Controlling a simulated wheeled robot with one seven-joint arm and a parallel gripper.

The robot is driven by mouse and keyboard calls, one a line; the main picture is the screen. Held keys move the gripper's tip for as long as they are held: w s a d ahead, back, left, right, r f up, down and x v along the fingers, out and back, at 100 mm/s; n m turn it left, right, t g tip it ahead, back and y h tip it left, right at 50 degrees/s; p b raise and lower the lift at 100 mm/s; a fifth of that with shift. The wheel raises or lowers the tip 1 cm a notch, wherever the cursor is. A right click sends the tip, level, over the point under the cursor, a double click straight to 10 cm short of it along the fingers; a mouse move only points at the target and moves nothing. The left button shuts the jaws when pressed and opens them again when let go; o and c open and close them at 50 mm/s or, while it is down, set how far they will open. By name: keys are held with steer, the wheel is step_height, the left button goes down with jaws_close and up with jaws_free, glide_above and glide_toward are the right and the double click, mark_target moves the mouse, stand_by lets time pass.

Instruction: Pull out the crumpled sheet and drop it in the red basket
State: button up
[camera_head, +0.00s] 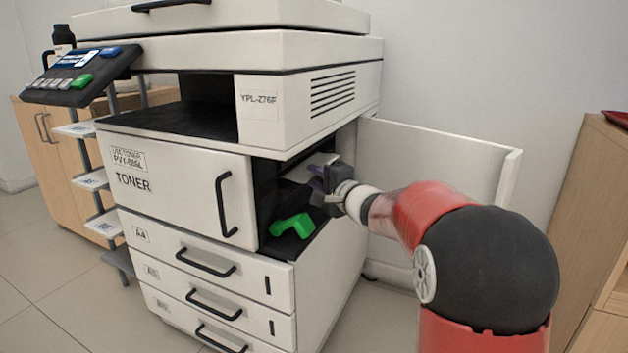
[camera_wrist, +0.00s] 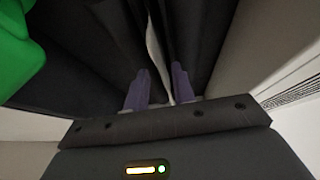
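The crumpled sheet (camera_head: 298,172) is a pale, greyish shape inside the open side bay of the copier (camera_head: 290,205). Its far part is hidden in the dark bay. My gripper (camera_head: 317,185) reaches into the bay from the right, its purple fingertips close beside the sheet. In the wrist view, my gripper (camera_wrist: 160,85) has a thin pale strip, which looks like the sheet (camera_wrist: 155,50), between its two fingers. I cannot tell whether the fingers press on it. The red basket does not clearly show; only a red edge (camera_head: 615,118) appears at the far right.
A green lever (camera_head: 292,225) sits low in the bay, also at upper left in the wrist view (camera_wrist: 15,50). The open white door (camera_head: 440,160) stands behind my arm. The toner door (camera_head: 180,185) is closed. A wooden cabinet (camera_head: 585,200) stands right.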

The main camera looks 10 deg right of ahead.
steer(key=shift+c, duration=0.4)
jaws_close()
steer(key=shift+f+b, duration=0.1)
steer(key=shift+b, duration=0.35)
steer(key=shift+r, duration=0.25)
steer(key=shift+d, duration=0.1)
steer(key=s+d+b, duration=0.1)
steer(key=s+d, duration=0.7)
steer(key=d, duration=0.2)
steer(key=shift+d, duration=0.35)
